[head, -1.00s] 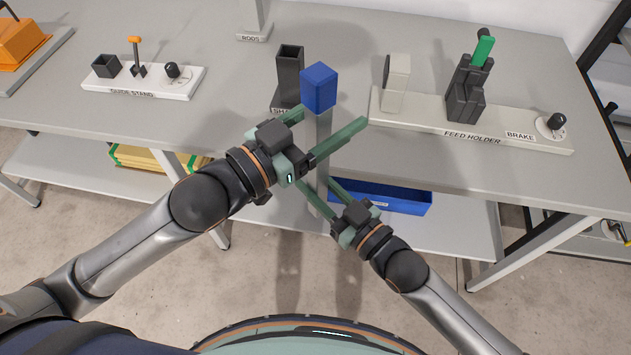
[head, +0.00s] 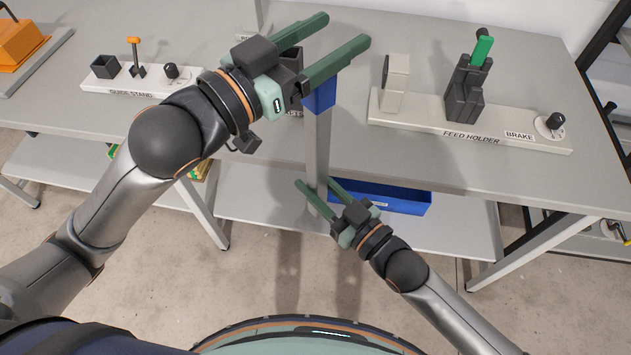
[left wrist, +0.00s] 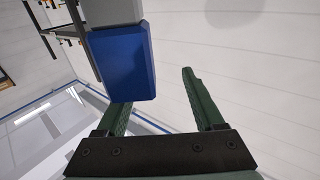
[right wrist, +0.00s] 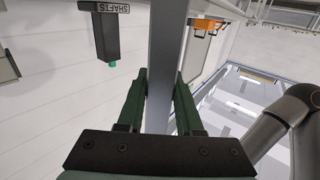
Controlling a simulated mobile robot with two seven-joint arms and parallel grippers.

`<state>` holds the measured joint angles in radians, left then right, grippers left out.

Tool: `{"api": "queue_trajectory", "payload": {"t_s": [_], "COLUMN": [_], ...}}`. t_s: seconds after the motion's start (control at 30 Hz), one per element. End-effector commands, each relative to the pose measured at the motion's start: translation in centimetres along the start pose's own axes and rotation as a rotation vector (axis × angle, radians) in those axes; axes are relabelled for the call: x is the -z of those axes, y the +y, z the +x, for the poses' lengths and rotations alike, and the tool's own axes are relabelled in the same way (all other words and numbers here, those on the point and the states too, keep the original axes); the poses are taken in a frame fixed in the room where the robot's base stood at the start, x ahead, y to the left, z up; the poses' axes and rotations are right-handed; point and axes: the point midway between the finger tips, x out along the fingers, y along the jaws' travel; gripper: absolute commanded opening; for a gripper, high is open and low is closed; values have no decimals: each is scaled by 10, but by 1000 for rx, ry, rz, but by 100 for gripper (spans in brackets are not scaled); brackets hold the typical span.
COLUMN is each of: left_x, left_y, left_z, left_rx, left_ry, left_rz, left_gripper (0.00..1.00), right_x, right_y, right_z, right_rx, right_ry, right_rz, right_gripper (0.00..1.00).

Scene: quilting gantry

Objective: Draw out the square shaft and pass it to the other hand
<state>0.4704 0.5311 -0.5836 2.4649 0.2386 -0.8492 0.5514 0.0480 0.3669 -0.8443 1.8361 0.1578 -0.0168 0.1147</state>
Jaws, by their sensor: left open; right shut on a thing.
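The square shaft (head: 317,145) is a long grey bar standing roughly upright, with a blue block (head: 319,98) at its top. My right gripper (head: 315,183) is shut on the lower part of the bar; in the right wrist view the bar (right wrist: 163,60) runs between its fingers. My left gripper (head: 345,30) is open and empty, raised near the blue end, and its fingers partly cover that end. In the left wrist view the blue block (left wrist: 122,62) overlaps one finger, and nothing is gripped.
The dark shaft holder (head: 292,60) behind is mostly hidden by my left gripper; its SHAFTS label shows in the right wrist view (right wrist: 112,8). The feed holder (head: 470,125) is at right, the guide stand (head: 160,82) at left. A blue bin (head: 408,203) sits below the table.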

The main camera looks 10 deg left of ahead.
Motion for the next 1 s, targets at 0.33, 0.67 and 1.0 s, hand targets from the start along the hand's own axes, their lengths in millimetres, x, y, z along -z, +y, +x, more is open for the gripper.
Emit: {"api": "queue_trajectory", "payload": {"t_s": [0.33,0.67,1.0], "left_x": [-99,-270,-408], "left_y": [-86,-86,-42], "left_z": [3,-56,-160], "left_rx": [235,355,425], "left_ry": [-35,-327,-626], "left_rz": [-77,-149,-194], "left_gripper": [70,70,70], "right_x": [1,1,1], "right_y": [0,0,0], "right_z": [0,0,0], "right_rx": [0,0,0], "right_ry": [3,3,3], "right_rz": [0,0,0], "right_gripper": [0,0,0]}}
